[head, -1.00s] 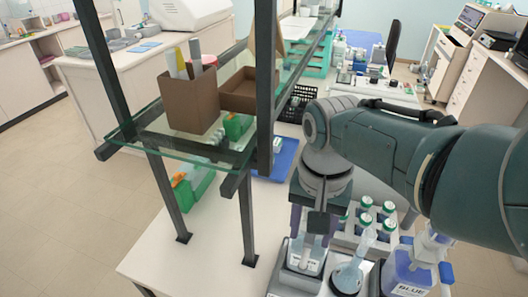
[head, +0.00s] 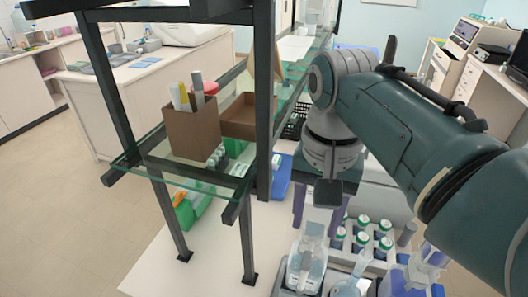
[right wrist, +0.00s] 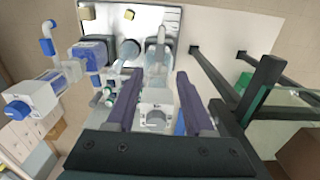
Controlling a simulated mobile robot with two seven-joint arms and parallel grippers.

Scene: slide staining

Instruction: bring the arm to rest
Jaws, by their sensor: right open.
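My right gripper (head: 318,222) hangs fingers down over the bench at the right of the glass shelf. Its purple fingers are apart and open. A clear bottle (head: 306,266) with a pale label stands upright in a grey holder below the fingers. In the right wrist view the two fingers of the gripper (right wrist: 158,82) are spread, with a whitish bottle top between and beyond them. The fingers do not appear to grip it. My left gripper is not in view.
A glass shelf (head: 205,178) on dark posts (head: 262,100) stands close left of my right arm and bears a brown pen box (head: 193,132). A rack of green-capped tubes (head: 362,235) and a blue-labelled bottle (head: 400,280) stand right of the gripper.

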